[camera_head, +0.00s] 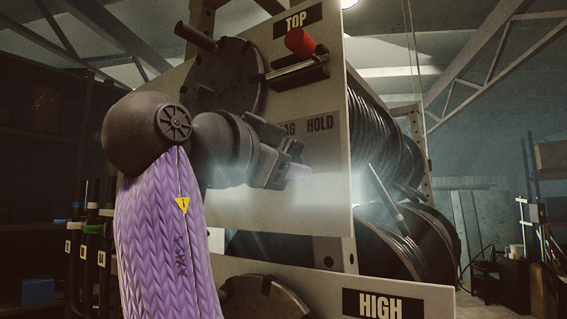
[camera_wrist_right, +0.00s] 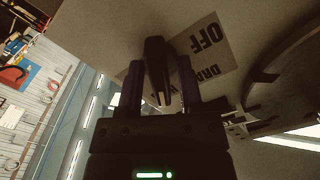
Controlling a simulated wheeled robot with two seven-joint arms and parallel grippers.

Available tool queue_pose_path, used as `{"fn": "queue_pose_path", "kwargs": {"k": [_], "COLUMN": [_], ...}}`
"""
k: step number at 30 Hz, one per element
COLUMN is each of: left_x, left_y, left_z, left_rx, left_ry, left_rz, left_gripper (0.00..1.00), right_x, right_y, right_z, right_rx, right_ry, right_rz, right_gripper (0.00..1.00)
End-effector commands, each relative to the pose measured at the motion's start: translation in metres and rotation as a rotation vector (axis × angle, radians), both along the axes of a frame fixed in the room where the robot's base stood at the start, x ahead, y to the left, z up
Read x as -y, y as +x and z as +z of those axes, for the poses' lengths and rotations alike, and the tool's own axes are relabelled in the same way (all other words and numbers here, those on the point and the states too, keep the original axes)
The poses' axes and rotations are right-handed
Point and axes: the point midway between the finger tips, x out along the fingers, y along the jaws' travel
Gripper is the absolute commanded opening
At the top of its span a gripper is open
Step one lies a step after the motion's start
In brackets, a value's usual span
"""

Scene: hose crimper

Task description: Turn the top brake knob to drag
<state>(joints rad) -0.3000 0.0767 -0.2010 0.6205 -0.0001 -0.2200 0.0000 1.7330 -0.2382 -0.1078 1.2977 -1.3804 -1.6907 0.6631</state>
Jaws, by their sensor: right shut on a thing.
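A pale panel (camera_head: 318,215) carries a "TOP" plate (camera_head: 297,21) and a label strip (camera_head: 320,124) reading "HOLD", with part of "DRAG" beside it. My right gripper (camera_head: 294,173) is in front of the panel below this strip and hides the knob in the head view. In the right wrist view, a dark, narrow brake knob (camera_wrist_right: 156,68) stands between the two fingers of my right gripper (camera_wrist_right: 160,84), which is shut on it. The words "OFF" and "DRAG" (camera_wrist_right: 207,50) show behind it, upside down. I cannot tell which word the knob points at. My left gripper is out of view.
A red-ended lever (camera_head: 299,41) sticks out above the strip. A dark disc with a crank handle (camera_head: 226,75) is at the panel's upper left. Black hose reels (camera_head: 378,135) are behind the panel. A lower panel reads "HIGH" (camera_head: 381,305).

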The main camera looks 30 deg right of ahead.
Motion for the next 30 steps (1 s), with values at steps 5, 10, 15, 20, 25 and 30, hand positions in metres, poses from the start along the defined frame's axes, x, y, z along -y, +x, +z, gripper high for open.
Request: {"fn": "queue_pose_path", "kwargs": {"k": [5, 10, 15, 20, 25, 30], "left_x": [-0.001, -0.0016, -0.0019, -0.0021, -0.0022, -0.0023], "left_y": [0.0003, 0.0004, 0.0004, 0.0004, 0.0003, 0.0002], "left_z": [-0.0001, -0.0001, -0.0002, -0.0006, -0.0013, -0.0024], "left_rx": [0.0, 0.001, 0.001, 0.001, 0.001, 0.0], "left_ry": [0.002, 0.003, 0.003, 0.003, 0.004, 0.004], "left_rz": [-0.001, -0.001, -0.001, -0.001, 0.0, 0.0], "left_gripper": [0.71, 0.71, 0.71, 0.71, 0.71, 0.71], "right_x": [-0.0001, -0.0001, -0.0001, 0.0, -0.0001, -0.0001], "right_y": [0.0004, 0.0006, 0.0007, 0.0008, 0.0009, 0.001], "right_z": [-0.0009, -0.001, -0.0012, -0.0014, -0.0017, -0.002], "right_rx": [-0.01, -0.054, -0.152, -0.285, -0.436, -0.582], "right_ry": [-0.001, -0.018, -0.059, -0.112, -0.174, -0.234], "right_rz": [0.001, 0.001, 0.001, 0.001, 0.001, 0.001], "right_gripper": [0.0, 0.0, 0.0, 0.0, 0.0, 0.0]}}
